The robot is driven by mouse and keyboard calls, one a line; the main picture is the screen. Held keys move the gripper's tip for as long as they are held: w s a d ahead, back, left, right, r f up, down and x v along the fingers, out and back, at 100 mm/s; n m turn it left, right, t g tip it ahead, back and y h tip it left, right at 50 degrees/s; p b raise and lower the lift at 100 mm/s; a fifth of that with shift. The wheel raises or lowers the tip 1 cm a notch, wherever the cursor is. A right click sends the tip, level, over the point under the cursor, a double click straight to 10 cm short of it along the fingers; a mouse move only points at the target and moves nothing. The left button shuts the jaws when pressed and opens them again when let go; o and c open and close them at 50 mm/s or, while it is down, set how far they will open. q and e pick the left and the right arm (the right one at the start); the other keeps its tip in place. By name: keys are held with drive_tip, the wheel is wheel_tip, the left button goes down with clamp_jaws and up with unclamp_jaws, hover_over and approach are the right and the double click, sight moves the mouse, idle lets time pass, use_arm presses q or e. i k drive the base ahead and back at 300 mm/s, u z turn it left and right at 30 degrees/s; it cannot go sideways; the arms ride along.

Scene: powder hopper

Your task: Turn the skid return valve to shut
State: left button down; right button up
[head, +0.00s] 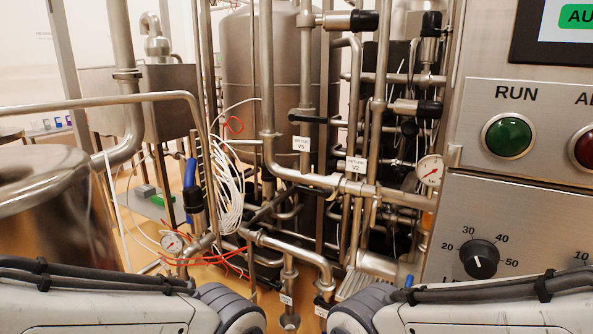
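A white tag that appears to read "RETURN V2" (355,164) hangs on the pipework in the middle of the head view. Just below it a steel fitting (352,187) sits on a sloping horizontal pipe. I cannot clearly make out this valve's handle or its position. My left arm comes in along the bottom left and my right arm along the bottom right. Both grippers are outside the view, and nothing is seen touching the valve.
Another tag, apparently V5 (301,144), hangs below a black lever (308,119). A blue-handled valve (190,174) and a gauge (172,242) stand left. A control panel with a green RUN button (507,136) and black knob (479,259) fills the right. Pipes and loose white cable (229,180) crowd the middle.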

sight(326, 194)
drive_tip(key=z, duration=0.15)
drive_tip(key=k, duration=0.35)
drive_tip(key=u, duration=0.85)
drive_tip(key=i, duration=1.35)
drive_tip(key=z, duration=0.55)
